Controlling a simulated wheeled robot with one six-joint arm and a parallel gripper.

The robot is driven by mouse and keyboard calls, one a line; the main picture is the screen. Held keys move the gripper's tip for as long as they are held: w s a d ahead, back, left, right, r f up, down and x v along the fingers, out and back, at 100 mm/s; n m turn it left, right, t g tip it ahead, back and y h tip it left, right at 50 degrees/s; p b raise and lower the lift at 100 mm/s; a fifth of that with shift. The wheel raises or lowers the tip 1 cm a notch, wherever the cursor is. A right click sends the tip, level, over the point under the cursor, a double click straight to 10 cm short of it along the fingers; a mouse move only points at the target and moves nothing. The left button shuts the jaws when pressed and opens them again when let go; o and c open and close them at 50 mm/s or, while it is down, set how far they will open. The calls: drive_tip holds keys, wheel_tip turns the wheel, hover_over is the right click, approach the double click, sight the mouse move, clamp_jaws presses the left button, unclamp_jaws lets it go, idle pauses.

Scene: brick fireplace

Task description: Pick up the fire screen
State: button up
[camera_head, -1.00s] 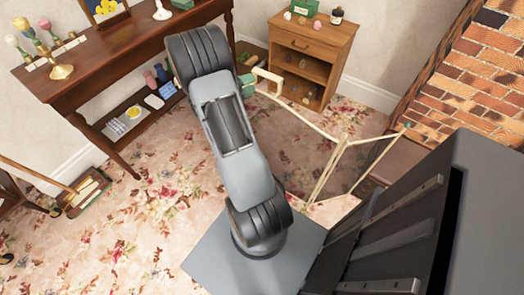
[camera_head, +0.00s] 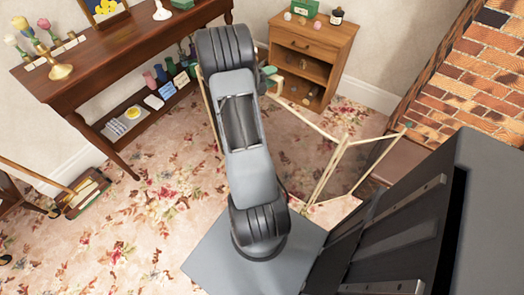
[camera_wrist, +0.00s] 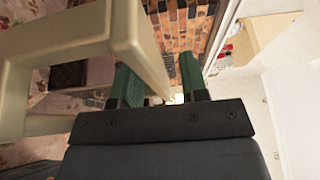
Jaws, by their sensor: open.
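The fire screen (camera_head: 331,168) is a folding, cream-coloured frame with see-through panels, standing on the carpet in the head view. Its left part is hidden behind my arm. My gripper (camera_head: 268,77) has green fingers and is at the screen's upper left part, beside the small cabinet in the picture. In the wrist view the screen's thick cream frame (camera_wrist: 75,38) is close at the left. A cream rail runs down from it to between the two green fingers of my open gripper (camera_wrist: 157,65). I cannot tell whether the fingers touch it.
A wooden cabinet (camera_head: 302,46) with small items stands behind my gripper. A long dark table (camera_head: 105,62) with vases and a lower shelf is at the left. The brick fireplace (camera_head: 470,85) is at the right. Carpet (camera_head: 150,225) at the lower left is clear.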

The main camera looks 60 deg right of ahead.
drive_tip(key=shift+c, duration=0.2)
clamp_jaws()
idle(1.1)
drive_tip(key=shift+r, duration=0.15)
